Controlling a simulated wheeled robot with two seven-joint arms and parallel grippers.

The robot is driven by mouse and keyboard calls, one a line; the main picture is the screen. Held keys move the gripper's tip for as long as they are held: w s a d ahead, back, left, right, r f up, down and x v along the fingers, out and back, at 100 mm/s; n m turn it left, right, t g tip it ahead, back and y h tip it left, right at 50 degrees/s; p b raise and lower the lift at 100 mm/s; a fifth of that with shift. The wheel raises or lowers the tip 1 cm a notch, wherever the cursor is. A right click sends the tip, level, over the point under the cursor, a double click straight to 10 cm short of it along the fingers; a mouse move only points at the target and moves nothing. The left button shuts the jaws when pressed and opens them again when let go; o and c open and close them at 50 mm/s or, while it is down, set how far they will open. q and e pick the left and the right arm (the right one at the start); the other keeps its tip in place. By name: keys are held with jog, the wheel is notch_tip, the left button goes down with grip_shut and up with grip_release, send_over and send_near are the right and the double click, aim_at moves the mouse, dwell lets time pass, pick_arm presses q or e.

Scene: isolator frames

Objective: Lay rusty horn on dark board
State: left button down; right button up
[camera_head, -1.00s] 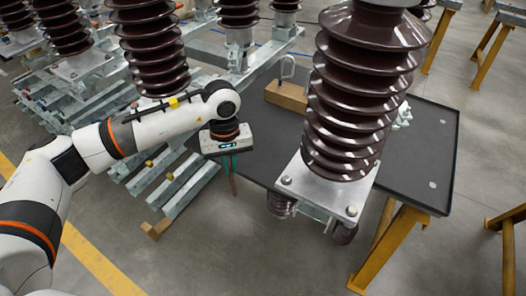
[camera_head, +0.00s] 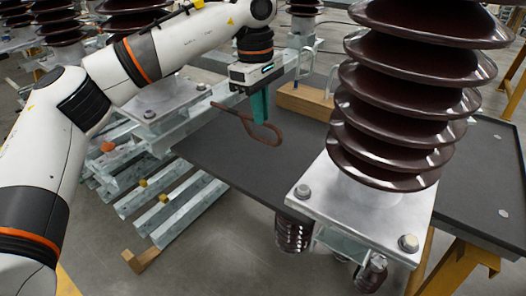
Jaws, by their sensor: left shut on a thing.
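The rusty horn (camera_head: 228,110) is a thin brown rod bent into a loop. My left gripper (camera_head: 262,108), with teal fingers, is shut on it and points down. The horn hangs over the left part of the dark board (camera_head: 225,153) in the picture; it looks raised above the surface, though the exact gap is hard to tell. The board is a flat dark grey table top, partly hidden behind the big insulator. My right gripper is not in view.
A large brown ribbed insulator (camera_head: 400,110) on a metal base plate (camera_head: 325,195) stands in front of the board. A wooden block (camera_head: 305,101) with a metal loop sits at the board's back. Galvanised beams (camera_head: 170,205) lie at left. The board's left part is bare.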

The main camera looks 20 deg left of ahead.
aim_at(260, 141)
pick_arm(q)
notch_tip(260, 141, down, 9)
jog(key=shift+b, duration=0.8)
jog(key=shift+r, duration=0.1)
jog(key=c, duration=1.5)
grip_release()
